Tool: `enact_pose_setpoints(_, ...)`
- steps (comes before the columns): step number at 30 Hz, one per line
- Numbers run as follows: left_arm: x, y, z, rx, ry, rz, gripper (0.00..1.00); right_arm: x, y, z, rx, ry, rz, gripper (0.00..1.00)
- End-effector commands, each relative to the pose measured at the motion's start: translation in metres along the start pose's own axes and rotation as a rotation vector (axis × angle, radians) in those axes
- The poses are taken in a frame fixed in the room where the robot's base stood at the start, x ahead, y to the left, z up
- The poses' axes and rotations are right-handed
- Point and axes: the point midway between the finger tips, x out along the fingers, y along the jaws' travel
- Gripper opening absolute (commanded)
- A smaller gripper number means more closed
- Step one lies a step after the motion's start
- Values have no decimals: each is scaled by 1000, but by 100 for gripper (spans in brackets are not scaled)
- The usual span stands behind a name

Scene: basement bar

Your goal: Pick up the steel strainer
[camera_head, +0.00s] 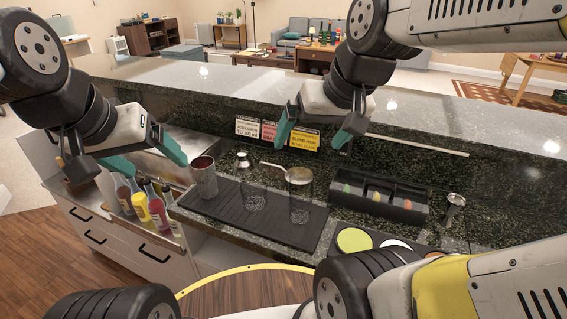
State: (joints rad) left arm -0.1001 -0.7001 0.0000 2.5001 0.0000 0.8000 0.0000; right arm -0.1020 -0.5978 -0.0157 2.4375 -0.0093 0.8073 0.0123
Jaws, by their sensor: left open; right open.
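My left gripper (158,167) is open and empty at the left, over the bottle area and left of the mat. Neither gripper appears to touch the strainer.
A glass with a reddish rim (204,178) and another clear glass (253,197) stand on the mat. A black garnish caddy (407,203) and a steel jigger (455,203) are to the right. Bottles (141,207) stand at left. The raised granite ledge (210,88) runs behind.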

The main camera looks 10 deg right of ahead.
Motion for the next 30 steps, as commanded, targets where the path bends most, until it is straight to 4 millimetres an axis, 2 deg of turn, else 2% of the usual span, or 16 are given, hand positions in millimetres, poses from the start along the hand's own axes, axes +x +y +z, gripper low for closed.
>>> enact_pose_setpoints(3, 0, 0, 0, 0, 0, 0, 81, 22, 8, -29, 26, -77, 12, 100)
enact_pose_setpoints(8, 0, 0, 0, 0, 0, 0, 81, 61, 23, -65, 63, -178, 41, 100)
enact_pose_setpoints(15, 0, 0, 0, 0, 0, 0, 81, 141, 51, -103, 110, -326, 107, 100)
enact_pose_setpoints(21, 0, 0, 0, 0, 0, 0, 81, 211, 73, -116, 131, -430, 169, 100)
enact_pose_setpoints(24, 0, 0, 0, 0, 0, 0, 81, 235, 81, -116, 136, -464, 192, 100)
enact_pose_setpoints(30, 0, 0, 0, 0, 0, 0, 81, 258, 88, -114, 140, -491, 212, 100)
